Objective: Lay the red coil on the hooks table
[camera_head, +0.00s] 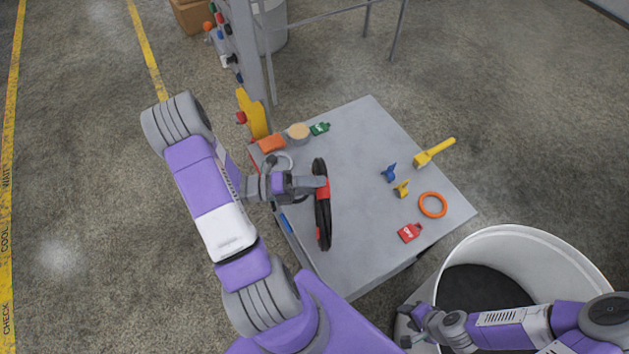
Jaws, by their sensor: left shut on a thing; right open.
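The coil, a black hose loop with a red band (322,225), appears as a narrow upright shape above the left part of the grey hooks table (368,245). My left gripper (318,184) is shut on it at the red band, and the fingertips partly cover the band. I cannot tell whether the coil's lower edge touches the table. My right gripper (408,324) is open and empty, at the near side of a white bin, away from the coil.
The white bin (520,238) stands front right. The table's middle is clear.

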